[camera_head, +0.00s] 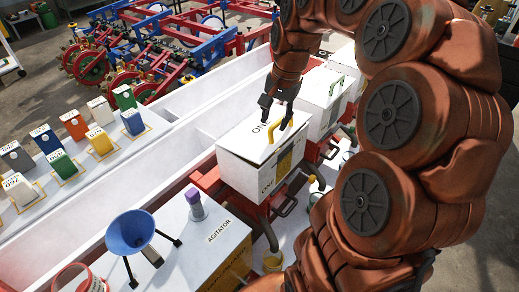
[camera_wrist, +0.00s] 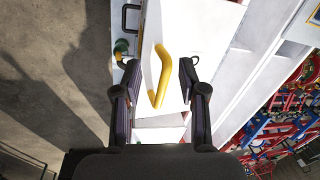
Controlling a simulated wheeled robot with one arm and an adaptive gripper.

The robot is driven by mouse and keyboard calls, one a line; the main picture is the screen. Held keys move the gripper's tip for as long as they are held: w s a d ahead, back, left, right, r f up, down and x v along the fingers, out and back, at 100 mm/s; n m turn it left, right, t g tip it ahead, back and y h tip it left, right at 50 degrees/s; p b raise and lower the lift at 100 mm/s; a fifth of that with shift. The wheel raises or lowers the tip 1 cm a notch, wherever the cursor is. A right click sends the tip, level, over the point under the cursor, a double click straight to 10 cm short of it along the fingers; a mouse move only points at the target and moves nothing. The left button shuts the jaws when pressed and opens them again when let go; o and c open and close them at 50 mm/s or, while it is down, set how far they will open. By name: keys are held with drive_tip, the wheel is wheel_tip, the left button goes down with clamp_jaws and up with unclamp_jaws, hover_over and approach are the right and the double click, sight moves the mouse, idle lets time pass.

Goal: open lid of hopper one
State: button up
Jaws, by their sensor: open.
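Hopper one (camera_head: 245,175) is a white box marked ONE in the middle of the head view. Its white lid (camera_head: 245,143) lies on top and looks closed. A yellow bar handle (camera_head: 287,118) stands on the lid; in the wrist view the handle (camera_wrist: 162,72) shows between my fingers. My gripper (camera_head: 277,104) is open just above the lid, at the handle. In the wrist view my gripper (camera_wrist: 159,72) has one finger on each side of the handle, with gaps visible. Contact with the handle cannot be told.
A long white trough (camera_head: 150,178) runs along the left. The agitator box (camera_head: 205,250), a blue funnel (camera_head: 130,232) and a purple-capped bottle (camera_head: 195,203) are in front. Coloured seed boxes line the far left.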

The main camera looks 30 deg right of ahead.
drive_tip(key=s+a+f+n+g, duration=0.1)
drive_tip(key=s+a+n, duration=0.3)
drive_tip(key=a, duration=0.5)
drive_tip(key=shift+s+f+b, duration=0.35)
drive_tip(key=shift+s+f, duration=0.1)
drive_tip(key=shift+s, duration=0.6)
drive_tip(key=shift+c, duration=0.2)
